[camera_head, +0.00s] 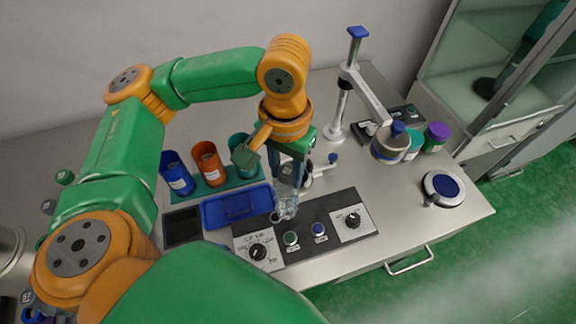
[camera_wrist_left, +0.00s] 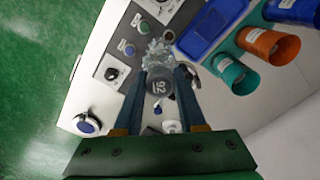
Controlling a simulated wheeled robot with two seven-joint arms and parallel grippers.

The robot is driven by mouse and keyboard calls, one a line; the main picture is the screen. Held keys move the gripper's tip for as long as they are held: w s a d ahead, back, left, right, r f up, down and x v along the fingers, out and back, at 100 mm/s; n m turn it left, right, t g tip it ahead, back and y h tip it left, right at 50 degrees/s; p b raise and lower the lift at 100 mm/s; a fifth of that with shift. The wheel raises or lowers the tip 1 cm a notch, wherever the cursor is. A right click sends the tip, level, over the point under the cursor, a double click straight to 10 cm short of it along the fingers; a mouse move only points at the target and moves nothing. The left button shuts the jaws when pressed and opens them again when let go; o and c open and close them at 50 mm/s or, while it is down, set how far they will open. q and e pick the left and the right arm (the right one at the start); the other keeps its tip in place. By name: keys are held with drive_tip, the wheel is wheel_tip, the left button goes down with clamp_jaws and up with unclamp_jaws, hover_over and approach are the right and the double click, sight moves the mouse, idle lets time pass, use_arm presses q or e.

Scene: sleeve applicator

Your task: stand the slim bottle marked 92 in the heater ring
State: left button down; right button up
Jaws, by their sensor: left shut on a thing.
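My left gripper (camera_head: 290,168) is shut on a clear slim bottle (camera_head: 287,202), which hangs below the fingers over the back edge of the control panel. In the left wrist view the bottle's grey top (camera_wrist_left: 160,84) reads 92, between the fingers (camera_wrist_left: 160,77), and its clear body (camera_wrist_left: 157,52) points away from the gripper. A small brownish ring (camera_head: 275,218), perhaps the heater ring, shows just left of the bottle's lower end; the left wrist view shows it too (camera_wrist_left: 169,36). I cannot tell whether the bottle touches anything. My right gripper is not in view.
The control panel (camera_head: 315,250) has knobs and buttons. Left of the bottle lie a blue tray (camera_head: 237,207) and blue, orange (camera_head: 208,160) and teal cups. A tall stand (camera_head: 343,95) rises behind right. The bench's right front is mostly clear beside a blue-topped disc (camera_head: 443,188).

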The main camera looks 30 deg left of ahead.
use_arm(q)
drive_tip(key=w+a+m+p, duration=0.5)
drive_tip(key=w+m+p, duration=0.3)
drive_tip(key=w+p, duration=0.2)
drive_tip(key=shift+w, duration=1.25)
drive_tip(key=shift+s+r, duration=0.1)
drive_tip(key=shift+s, duration=0.05)
drive_tip(key=shift+a, duration=0.1)
wheel_tip(320, 180, down, 7)
drive_tip(key=b, duration=0.2)
idle(1.3)
